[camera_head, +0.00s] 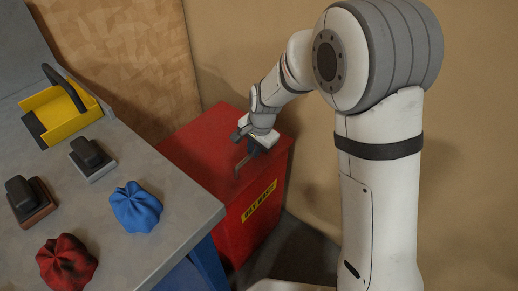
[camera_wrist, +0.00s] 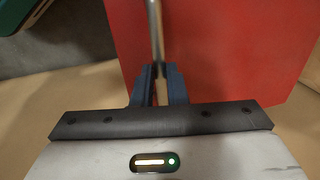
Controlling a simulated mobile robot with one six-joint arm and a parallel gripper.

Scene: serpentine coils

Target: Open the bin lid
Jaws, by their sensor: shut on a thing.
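The red bin (camera_head: 240,228) stands on the floor to the right of the workbench, with a yellow label on its front. Its red lid (camera_head: 198,142) looks closed in the head view and fills much of the wrist view (camera_wrist: 235,55). A thin metal handle (camera_head: 238,171) is on the lid; in the wrist view the handle (camera_wrist: 154,30) runs down between my fingers. My gripper (camera_head: 253,147) is over the lid, shut on the handle; its dark blue fingers (camera_wrist: 158,80) sit on either side of the bar. The handle's grasped part is partly hidden by the fingers.
The grey workbench (camera_head: 165,188) at left holds a yellow holder (camera_head: 68,118), two dark-handled blocks, a blue rag (camera_head: 136,207) and a red rag (camera_head: 66,263). Walls stand close behind the bin. My arm fills the right side.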

